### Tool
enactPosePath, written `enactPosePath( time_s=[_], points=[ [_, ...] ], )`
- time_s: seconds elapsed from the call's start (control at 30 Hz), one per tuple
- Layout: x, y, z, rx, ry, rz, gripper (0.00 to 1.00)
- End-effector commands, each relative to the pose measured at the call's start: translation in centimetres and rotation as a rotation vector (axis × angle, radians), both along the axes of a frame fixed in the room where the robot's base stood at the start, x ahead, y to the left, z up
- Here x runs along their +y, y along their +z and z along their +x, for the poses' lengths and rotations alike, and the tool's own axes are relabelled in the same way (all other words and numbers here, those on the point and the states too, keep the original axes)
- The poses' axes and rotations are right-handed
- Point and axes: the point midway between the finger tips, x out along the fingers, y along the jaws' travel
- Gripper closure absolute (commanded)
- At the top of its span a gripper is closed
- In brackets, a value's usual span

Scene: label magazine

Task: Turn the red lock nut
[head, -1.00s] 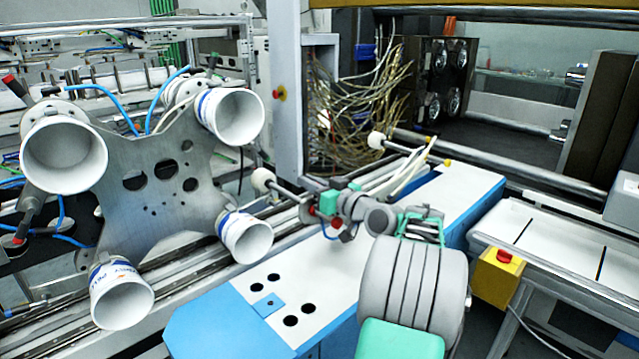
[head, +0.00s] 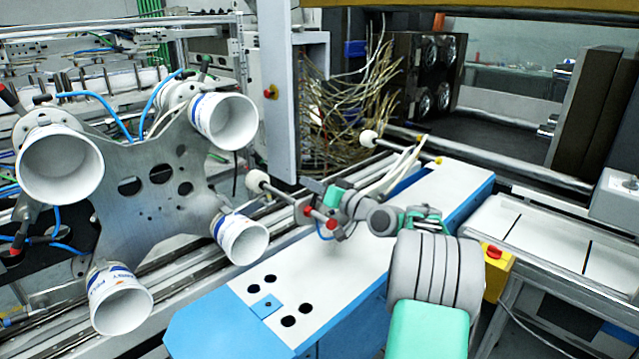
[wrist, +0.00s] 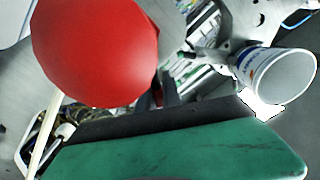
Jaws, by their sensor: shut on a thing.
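A large smooth red round piece, the red lock nut (wrist: 95,50), fills the upper left of the wrist view, very close to the camera. The green pad of my gripper (wrist: 170,145) spans the bottom of that view, with a dark edge against the red piece. In the head view my gripper (head: 322,212) is shut around a red part near the end of a metal rod, above the white table top. Two small red round ends show there, one at the left and one at the lower right. The grip contact itself is hidden.
A metal plate (head: 150,225) with several white cups (head: 225,122) stands to the left of my gripper. A white-topped blue table (head: 360,262) lies below. A yellow box with a red button (head: 494,252) and a conveyor (head: 550,235) are to the right.

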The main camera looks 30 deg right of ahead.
Motion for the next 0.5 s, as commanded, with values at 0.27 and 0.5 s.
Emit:
enactPosePath(
  time_s=[0.27,0.5],
  points=[
    [0.05,-0.11,0.02,0.001,0.001,0.001,1.0],
    [0.05,-0.05,0.02,0.0,0.0,0.0,0.71]
  ],
)
